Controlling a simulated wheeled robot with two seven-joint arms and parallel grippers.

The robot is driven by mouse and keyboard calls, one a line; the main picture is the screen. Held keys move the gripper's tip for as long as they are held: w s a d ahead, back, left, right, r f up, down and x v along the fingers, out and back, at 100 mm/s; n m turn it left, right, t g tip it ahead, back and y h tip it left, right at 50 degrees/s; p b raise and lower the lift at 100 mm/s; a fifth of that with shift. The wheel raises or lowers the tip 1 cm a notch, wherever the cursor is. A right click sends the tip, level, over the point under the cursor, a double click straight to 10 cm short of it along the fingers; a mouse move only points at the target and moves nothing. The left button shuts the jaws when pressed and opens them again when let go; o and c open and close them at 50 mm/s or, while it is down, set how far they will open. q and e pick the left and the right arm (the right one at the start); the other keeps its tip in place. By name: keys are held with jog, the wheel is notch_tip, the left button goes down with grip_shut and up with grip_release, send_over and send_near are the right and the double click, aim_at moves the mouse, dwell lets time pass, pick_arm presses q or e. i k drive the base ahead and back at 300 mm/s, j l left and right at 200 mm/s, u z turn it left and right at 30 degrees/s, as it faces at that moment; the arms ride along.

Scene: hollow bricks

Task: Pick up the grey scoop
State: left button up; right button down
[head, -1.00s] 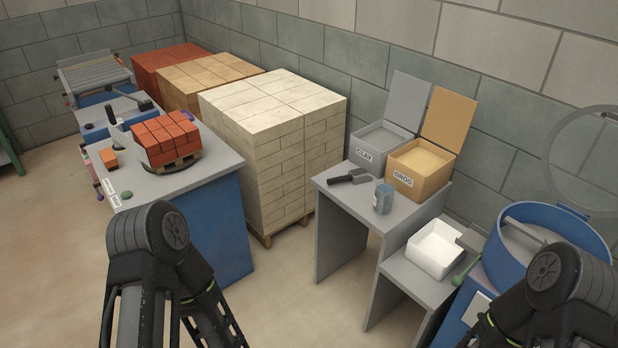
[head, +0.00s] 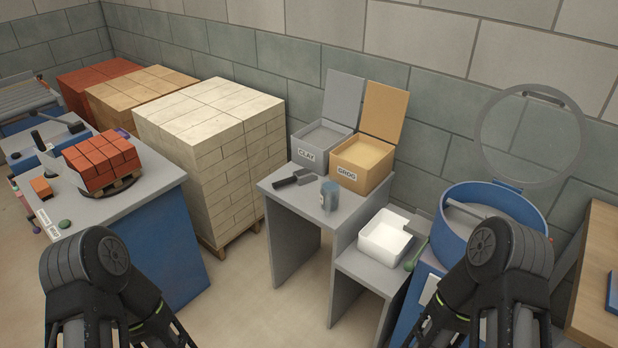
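The grey scoop (head: 304,175) with a dark handle lies on the grey side table (head: 275,186), in front of the grey box labelled CLAY (head: 311,150). A blue-grey cup (head: 329,195) stands to its right. Both of my arms show at the bottom of the head view, the left one at lower left and the right one at lower right. Neither arm reaches the scoop. The fingertips of both grippers are outside the picture.
A tan box labelled GROG (head: 360,165) stands behind the cup. A white bin (head: 384,236) sits on a lower shelf beside a blue round drum (head: 453,232). A cream brick stack (head: 190,135) stands left of the side table. Floor shows between the blue-sided bench (head: 165,240) and side table.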

aim_at(294, 179)
jog(key=z, duration=1.3)
jog(key=u, duration=1.3)
jog(key=i+u, duration=0.1)
jog(key=u, duration=0.25)
jog(key=i+u, duration=0.15)
jog(key=u, duration=0.2)
jog(key=i+l+u, duration=0.1)
jog(key=u, duration=0.25)
jog(key=i+l+u, duration=0.2)
jog(key=i+l, duration=0.3)
jog(key=i+l+u, duration=0.2)
jog(key=i+l, duration=0.25)
jog(key=l, duration=0.15)
